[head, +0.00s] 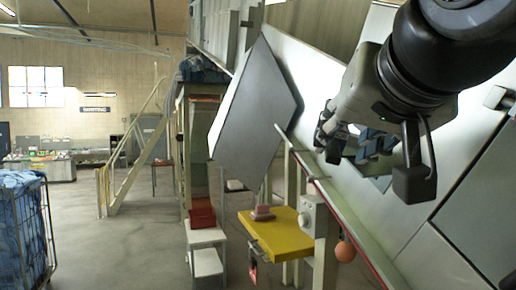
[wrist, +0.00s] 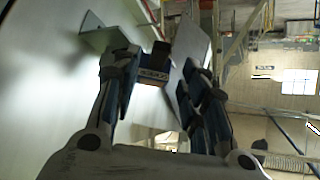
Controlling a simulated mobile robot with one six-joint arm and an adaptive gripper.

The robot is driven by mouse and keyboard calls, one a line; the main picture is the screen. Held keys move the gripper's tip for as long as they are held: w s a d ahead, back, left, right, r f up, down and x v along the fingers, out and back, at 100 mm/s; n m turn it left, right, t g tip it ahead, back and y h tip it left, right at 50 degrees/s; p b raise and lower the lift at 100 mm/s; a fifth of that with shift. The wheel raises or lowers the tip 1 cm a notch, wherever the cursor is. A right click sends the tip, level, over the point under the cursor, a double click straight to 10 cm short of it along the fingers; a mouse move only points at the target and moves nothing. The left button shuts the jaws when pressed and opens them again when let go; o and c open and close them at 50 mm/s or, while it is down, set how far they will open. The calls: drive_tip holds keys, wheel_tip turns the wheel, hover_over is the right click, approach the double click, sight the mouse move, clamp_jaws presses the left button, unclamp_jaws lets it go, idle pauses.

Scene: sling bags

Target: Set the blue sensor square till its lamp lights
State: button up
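The blue sensor (wrist: 153,75) shows in the wrist view as a small block, dark on top and blue with pale marking below. It lies between the fingers of my gripper (wrist: 158,80), close to the left finger. A gap shows at its right side, and the fingers look spread around it. In the head view my gripper (head: 352,142) is beside the large pale sloping panel (head: 310,75); its blue-padded fingers hide most of the sensor. A pale greenish plate (wrist: 97,35) stands out just behind the left finger. I cannot make out a lit lamp or whether the sensor sits square.
A grey angled sheet (head: 255,100) stands left of my gripper; its edge also shows beyond the right finger. Below are a yellow shelf (head: 275,235), a grey dial box (head: 314,215) and an orange ball (head: 345,251). A blue-filled cage cart (head: 25,230) stands far left.

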sight(334, 150)
drive_tip(key=x, duration=0.7)
drive_tip(key=shift+w+p, duration=0.2)
drive_tip(key=shift+p, duration=0.15)
drive_tip(key=shift+c, duration=0.4)
clamp_jaws()
